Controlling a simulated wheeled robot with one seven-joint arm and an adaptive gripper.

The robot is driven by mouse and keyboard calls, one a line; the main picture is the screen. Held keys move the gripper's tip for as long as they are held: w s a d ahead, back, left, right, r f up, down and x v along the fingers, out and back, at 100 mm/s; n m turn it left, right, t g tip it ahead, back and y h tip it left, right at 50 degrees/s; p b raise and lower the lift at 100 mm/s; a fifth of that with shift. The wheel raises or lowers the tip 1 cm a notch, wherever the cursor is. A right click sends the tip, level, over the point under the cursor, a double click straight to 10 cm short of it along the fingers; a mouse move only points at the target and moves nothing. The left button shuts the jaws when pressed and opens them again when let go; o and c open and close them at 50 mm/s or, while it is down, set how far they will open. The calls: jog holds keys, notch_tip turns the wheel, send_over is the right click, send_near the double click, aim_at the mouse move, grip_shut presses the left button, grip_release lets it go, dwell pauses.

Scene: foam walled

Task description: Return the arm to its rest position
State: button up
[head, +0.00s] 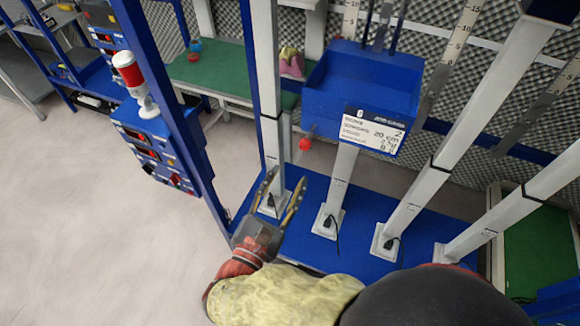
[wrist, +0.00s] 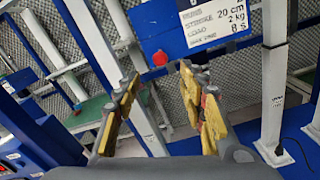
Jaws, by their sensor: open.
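My gripper (head: 281,196) is open and empty, raised in front of a blue base plate with several white posts. Its two yellow-padded fingers stand wide apart in the wrist view (wrist: 163,100). My arm reaches in from the bottom of the head view, partly covering the base plate. A red ball-like knob (head: 305,144) is beyond the fingertips, below the blue bin; it also shows between the fingers in the wrist view (wrist: 159,58). Nothing is between the finger pads that touches them.
A blue bin (head: 335,105) with a white label is mounted on a post. White posts (head: 408,213) rise from the blue base plate (head: 357,195) on the right. A blue upright frame stands left of my gripper, beside a blue control box (head: 160,140) with a red-white lamp (head: 131,76). Floor (head: 90,230) is clear at left.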

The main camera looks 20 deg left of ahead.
jog(key=s+d+f+m+g+h, duration=0.2)
jog(key=s+d+f+m+g, duration=0.25)
jog(key=d+m+g, duration=0.35)
jog(key=s+d+f+m+g+h, duration=0.2)
jog(key=s+d+f+m+g, duration=0.3)
jog(key=d, duration=0.4)
jog(key=w+d+r+m+y, duration=0.2)
jog(key=d+r+m, duration=0.5)
jog(key=m, duration=0.2)
jog(key=w+d+r+m+y, duration=0.2)
jog(key=d+r+m+y, duration=0.1)
jog(key=d+r+m, duration=0.5)
jog(key=shift+d+m+t+y, duration=0.25)
jog(key=shift+m+t+y, duration=0.05)
jog(key=shift+m, duration=0.5)
